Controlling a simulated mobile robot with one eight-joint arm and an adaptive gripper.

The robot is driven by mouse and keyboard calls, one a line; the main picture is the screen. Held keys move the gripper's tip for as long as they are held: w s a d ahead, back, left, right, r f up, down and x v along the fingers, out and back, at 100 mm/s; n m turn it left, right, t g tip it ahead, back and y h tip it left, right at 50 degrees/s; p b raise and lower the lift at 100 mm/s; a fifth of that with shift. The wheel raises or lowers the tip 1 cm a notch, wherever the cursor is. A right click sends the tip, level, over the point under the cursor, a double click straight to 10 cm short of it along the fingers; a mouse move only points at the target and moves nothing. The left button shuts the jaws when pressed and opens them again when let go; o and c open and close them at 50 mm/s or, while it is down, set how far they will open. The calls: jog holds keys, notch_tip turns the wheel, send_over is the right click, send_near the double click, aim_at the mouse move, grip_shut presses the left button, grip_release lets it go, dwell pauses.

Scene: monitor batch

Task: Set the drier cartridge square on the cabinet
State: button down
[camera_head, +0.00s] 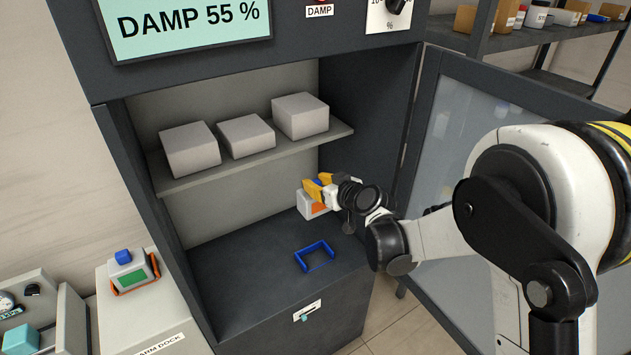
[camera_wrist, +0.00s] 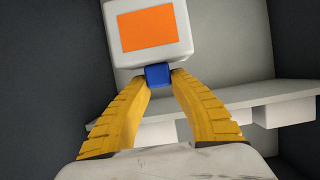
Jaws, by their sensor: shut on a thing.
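My gripper (camera_head: 327,184) is shut on the blue knob (camera_wrist: 158,75) of a white cartridge (camera_head: 308,209) with an orange panel. The wrist view shows the cartridge (camera_wrist: 180,56) beyond the yellow fingers (camera_wrist: 158,82), its orange panel facing the camera. It is inside the open cabinet (camera_head: 97,70), below the shelf and apparently above the floor. A blue open-sided frame (camera_head: 301,259) lies on the cabinet floor (camera_head: 235,285), empty. A second white cartridge (camera_head: 122,269) with a green panel and blue knob sits in an orange cradle on the warm dock (camera_head: 113,322).
Several grey boxes (camera_head: 190,149) stand on the cabinet shelf (camera_head: 250,160) above. The open glazed door (camera_head: 470,150) is at the right, close to my arm. A display above reads DAMP 55 % (camera_head: 190,24). The left cabinet floor is clear.

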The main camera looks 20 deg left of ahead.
notch_tip(320, 180, down, 6)
jog(key=b, duration=0.4)
jog(key=shift+f, duration=0.1)
notch_tip(320, 180, down, 16)
dwell(0.8)
jog(key=shift+f, duration=0.7)
dwell(0.9)
jog(key=c, duration=1.2)
grip_release()
